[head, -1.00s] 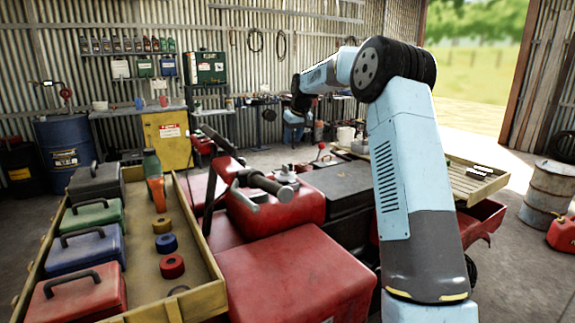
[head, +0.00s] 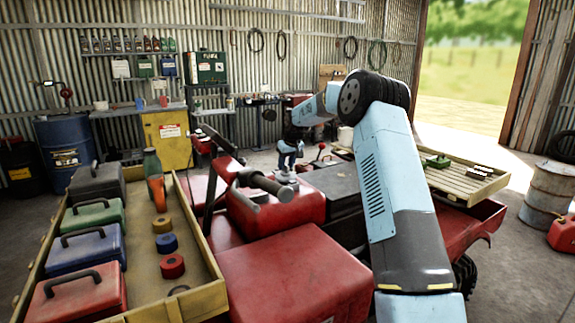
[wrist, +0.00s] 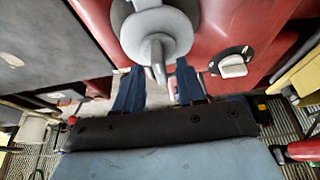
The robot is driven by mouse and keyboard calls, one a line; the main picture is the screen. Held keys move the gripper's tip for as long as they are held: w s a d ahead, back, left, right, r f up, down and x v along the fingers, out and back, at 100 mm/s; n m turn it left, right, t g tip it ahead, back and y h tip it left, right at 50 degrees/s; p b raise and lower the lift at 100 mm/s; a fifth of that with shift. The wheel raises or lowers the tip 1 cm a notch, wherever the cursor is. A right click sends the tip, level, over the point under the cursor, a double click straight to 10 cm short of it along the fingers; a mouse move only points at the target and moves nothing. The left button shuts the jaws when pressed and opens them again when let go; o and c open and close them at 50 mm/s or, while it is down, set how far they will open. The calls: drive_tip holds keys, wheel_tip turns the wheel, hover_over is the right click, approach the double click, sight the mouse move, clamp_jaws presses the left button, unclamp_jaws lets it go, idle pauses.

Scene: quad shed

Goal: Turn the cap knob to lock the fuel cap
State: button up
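The grey round fuel cap (wrist: 178,30) sits on the red tank (head: 300,207) and shows large at the top of the wrist view. Its raised cap knob (wrist: 158,55) points down the picture, towards my gripper. My gripper (wrist: 158,68) has its two dark blue fingers spread, one on each side of the knob's end, with gaps visible. I cannot tell how far the fingertips are above the cap.
A black handlebar grip (head: 265,184) lies close left of the cap. A pale knob (wrist: 233,66) on a dark round plate is right of my gripper in the wrist view. A wooden tray (head: 205,262) with toolboxes stands left, a slatted rack (head: 465,180) right.

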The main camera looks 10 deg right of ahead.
drive_tip(key=shift+f, duration=0.15)
clamp_jaws()
idle(0.4)
